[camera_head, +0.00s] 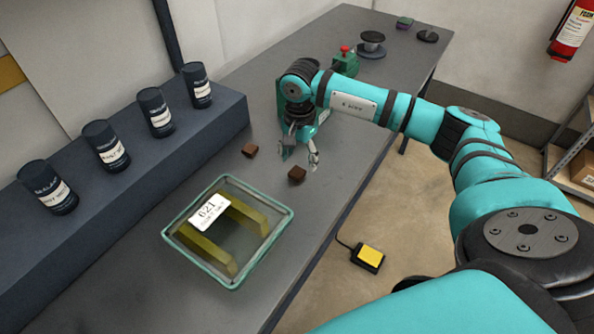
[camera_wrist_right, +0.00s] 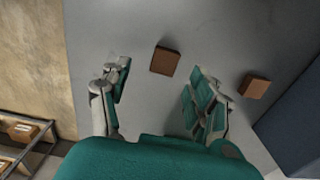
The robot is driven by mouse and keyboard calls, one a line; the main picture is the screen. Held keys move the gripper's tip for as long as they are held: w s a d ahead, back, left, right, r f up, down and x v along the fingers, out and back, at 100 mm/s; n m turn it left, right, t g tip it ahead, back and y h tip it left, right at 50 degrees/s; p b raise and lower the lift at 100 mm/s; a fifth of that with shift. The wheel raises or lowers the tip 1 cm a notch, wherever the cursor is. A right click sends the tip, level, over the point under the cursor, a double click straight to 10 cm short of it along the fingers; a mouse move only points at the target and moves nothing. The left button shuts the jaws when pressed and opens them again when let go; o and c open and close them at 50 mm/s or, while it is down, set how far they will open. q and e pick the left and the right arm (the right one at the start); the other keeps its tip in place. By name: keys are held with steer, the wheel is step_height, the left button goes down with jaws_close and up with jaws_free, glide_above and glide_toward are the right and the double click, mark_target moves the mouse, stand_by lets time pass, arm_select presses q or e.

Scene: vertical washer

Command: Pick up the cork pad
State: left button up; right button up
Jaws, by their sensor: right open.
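Two small brown blocks that look like cork pads lie on the grey table. The nearer pad (camera_head: 297,175) is just below my right gripper (camera_head: 300,152) in the head view. In the right wrist view this pad (camera_wrist_right: 165,61) shows just beyond the gap between the fingers of my right gripper (camera_wrist_right: 160,80). The other pad (camera_head: 250,150) lies to the left, closer to the dark ledge; it also shows in the wrist view (camera_wrist_right: 255,87), right of the fingers. My right gripper is open and empty, pointing down above the table. My left gripper is not in view.
A clear tray (camera_head: 280,236) with yellow-green bars and a white label stands nearer on the table (camera_head: 130,290). Several dark labelled canisters (camera_head: 106,145) line the ledge (camera_head: 180,145) at left. A green device with a red knob (camera_head: 345,62) stands behind my right arm.

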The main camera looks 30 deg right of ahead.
mark_target(296, 173)
steer(key=shift+a+f+p, duration=0.15)
steer(key=shift+f+p, duration=0.2)
steer(key=shift+f, duration=0.05)
steer(key=f, duration=0.1)
steer(key=f+p, duration=0.1)
steer(key=f, duration=0.1)
steer(key=shift+w+a+f, duration=0.2)
steer(key=shift+f, duration=0.45)
steer(key=shift+c, duration=0.4)
steer(key=c, duration=0.7)
